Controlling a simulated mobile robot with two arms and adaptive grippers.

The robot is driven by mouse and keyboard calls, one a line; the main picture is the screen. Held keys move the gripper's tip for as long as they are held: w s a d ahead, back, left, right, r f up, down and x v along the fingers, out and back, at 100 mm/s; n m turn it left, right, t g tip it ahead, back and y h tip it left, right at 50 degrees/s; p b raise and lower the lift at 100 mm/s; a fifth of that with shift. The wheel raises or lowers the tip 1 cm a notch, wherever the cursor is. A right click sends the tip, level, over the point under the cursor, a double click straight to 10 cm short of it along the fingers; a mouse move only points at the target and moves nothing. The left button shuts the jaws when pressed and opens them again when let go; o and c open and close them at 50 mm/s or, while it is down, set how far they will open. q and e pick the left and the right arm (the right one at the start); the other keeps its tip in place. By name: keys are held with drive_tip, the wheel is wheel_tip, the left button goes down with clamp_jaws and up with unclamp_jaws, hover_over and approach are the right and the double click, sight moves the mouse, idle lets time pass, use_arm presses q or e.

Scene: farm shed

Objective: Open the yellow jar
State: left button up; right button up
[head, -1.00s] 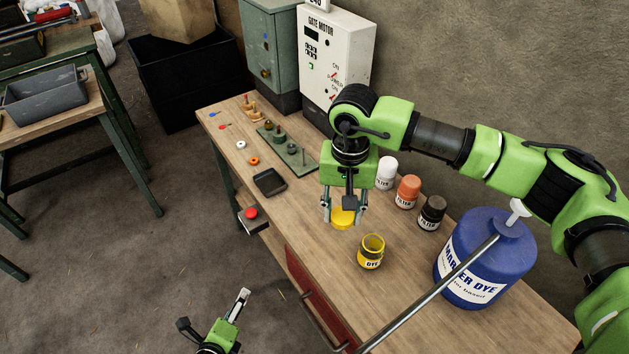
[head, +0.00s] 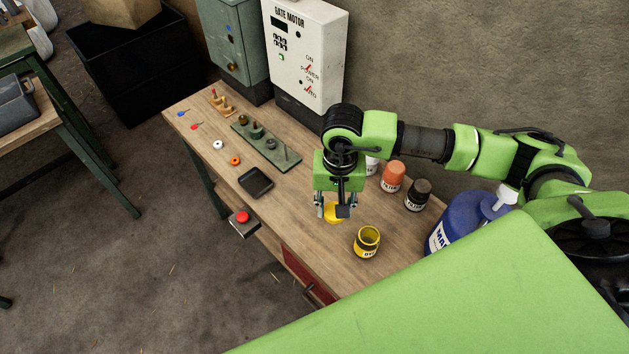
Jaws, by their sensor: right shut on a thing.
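The yellow jar (head: 367,243) stands upright on the wooden workbench with its mouth open and its lid off. My right gripper (head: 334,206) points down just behind and left of the jar and is shut on the yellow lid (head: 334,213). The lid is apart from the jar; I cannot tell whether it touches the bench top. My left gripper is not in view.
Orange (head: 393,177) and black-topped jars (head: 417,194), a partly hidden white one and a blue dye drum (head: 457,226) stand right of the gripper. A black tray (head: 256,182) and green peg board (head: 265,146) lie left. Bare bench (head: 295,205) lies between tray and gripper.

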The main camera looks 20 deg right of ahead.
drive_tip(key=b, duration=0.4)
approach(325, 197)
drive_tip(key=s+a+r, duration=0.2)
drive_tip(key=s, duration=0.2)
drive_tip(key=w+f+b, duration=0.1)
drive_tip(key=d+f+b, duration=0.1)
drive_tip(key=f, duration=0.1)
drive_tip(key=w+f+b, duration=0.1)
drive_tip(key=shift+w+d+f, duration=0.2)
drive_tip(key=shift+w+d, duration=0.05)
drive_tip(key=shift+w, duration=0.1)
drive_tip(key=shift+w+d+f, duration=0.1)
drive_tip(key=shift+w+f, duration=0.1)
drive_tip(key=shift+w, duration=0.15)
drive_tip(key=shift+w+f+b, duration=0.15)
drive_tip(key=shift+f+b, duration=0.05)
drive_tip(key=shift+b, duration=0.15)
wheel_tip(325, 197, down, 3)
drive_tip(key=shift+w+d+f+b, duration=0.1)
drive_tip(key=shift+w+b, duration=0.05)
drive_tip(key=shift+b, duration=0.6)
drive_tip(key=shift+w+f, duration=0.1)
drive_tip(key=shift+f, duration=0.05)
